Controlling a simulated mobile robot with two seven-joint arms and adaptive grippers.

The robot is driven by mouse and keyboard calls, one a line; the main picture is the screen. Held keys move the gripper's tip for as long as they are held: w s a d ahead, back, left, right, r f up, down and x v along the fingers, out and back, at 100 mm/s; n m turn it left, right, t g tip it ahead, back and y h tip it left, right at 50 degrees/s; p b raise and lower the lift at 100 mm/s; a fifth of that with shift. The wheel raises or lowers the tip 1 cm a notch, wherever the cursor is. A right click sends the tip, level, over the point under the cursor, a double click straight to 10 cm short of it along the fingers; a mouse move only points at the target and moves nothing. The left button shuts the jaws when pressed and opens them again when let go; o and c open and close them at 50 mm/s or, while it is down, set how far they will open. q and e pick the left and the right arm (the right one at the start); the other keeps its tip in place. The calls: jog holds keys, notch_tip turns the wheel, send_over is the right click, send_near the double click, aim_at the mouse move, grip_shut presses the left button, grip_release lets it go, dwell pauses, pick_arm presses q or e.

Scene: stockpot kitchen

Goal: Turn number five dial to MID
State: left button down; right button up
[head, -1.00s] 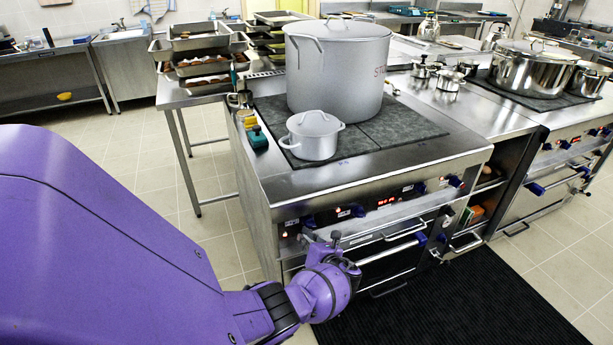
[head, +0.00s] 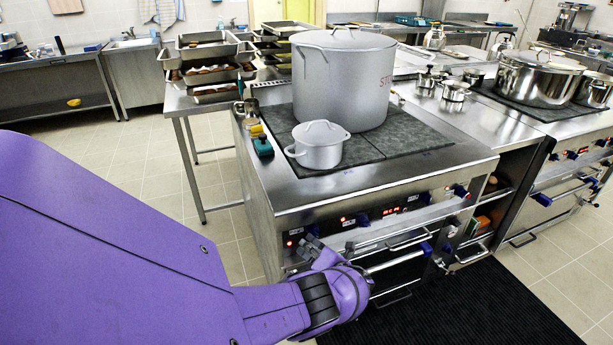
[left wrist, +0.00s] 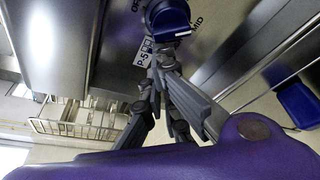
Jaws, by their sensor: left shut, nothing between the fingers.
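A blue dial (left wrist: 170,18) shows at the top of the left wrist view, on the steel front panel of the cooker. A white P-5 label (left wrist: 146,52) lies beside it, and the word MID is printed to its right. My left gripper (head: 311,243) is at the left end of the cooker's front panel. In the left wrist view its fingers (left wrist: 163,62) are shut and empty, just below the dial; I cannot tell whether they touch it. In the head view the gripper covers that part of the panel. My right gripper is out of view.
Other blue dials (head: 362,220) and a red display (head: 391,211) line the panel. An oven handle (head: 405,237) juts out below. A large stockpot (head: 342,85) and a small lidded pot (head: 318,148) stand on the cooktop. A black mat (head: 470,310) covers the floor in front.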

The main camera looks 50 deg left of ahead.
pick_arm(q)
jog(key=shift+a+r, duration=0.1)
jog(key=shift+r, duration=0.3)
jog(key=shift+r+p, duration=0.35)
jog(key=shift+p, duration=0.05)
jog(key=shift+r, duration=0.1)
dwell(0.6)
